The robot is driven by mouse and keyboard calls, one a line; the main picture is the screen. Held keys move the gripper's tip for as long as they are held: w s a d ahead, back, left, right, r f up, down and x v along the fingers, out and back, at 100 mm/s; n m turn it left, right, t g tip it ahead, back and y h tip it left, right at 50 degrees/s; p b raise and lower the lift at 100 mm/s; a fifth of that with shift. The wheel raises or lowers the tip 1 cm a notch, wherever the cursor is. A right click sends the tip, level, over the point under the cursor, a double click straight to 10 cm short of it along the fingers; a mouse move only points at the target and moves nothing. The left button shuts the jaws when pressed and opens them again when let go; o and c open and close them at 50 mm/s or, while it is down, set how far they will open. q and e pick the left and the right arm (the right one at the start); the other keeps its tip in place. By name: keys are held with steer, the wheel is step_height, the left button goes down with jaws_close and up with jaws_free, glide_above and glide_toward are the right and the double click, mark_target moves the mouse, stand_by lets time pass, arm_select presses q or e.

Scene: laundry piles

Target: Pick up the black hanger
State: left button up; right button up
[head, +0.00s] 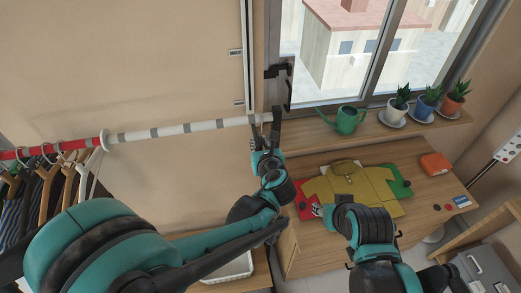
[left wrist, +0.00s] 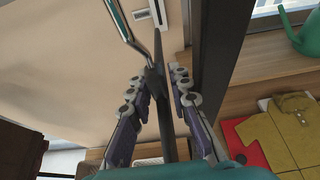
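The black hanger (left wrist: 161,100) shows in the left wrist view as a thin dark bar with a shiny metal hook (left wrist: 121,24) rising to the upper left. My left gripper (left wrist: 160,84) has its fingers apart on either side of the hanger, with a gap on the right side. In the head view my left gripper (head: 265,130) is at the right end of the clothes rail, in front of the window frame. The hanger is hard to make out there.
A red and white rail (head: 170,130) holds clothes on wooden hangers (head: 48,190) at the left. A green watering can (head: 346,120) and potted plants stand on the sill. The wall above the rail is clear.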

mark_target(260, 137)
arm_select(q)
steer(key=shift+x, duration=1.15)
steer(key=shift+s+r, duration=0.1)
steer(key=shift+c, duration=0.3)
jaws_close()
steer(key=shift+r, duration=0.1)
steer(key=shift+r, duration=0.25)
steer(key=r, duration=0.1)
steer(key=r+p, duration=0.1)
steer(key=r, duration=0.1)
steer(key=shift+s+d, duration=0.1)
steer(key=shift+s, duration=0.25)
steer(key=s+d, duration=0.1)
steer(key=s, duration=0.4)
steer(key=s+d, duration=0.1)
steer(key=s, duration=0.5)
steer(key=s+d, duration=0.1)
steer(key=s, duration=0.5)
steer(key=shift+d+f+p, duration=0.15)
steer(key=shift+p, duration=0.25)
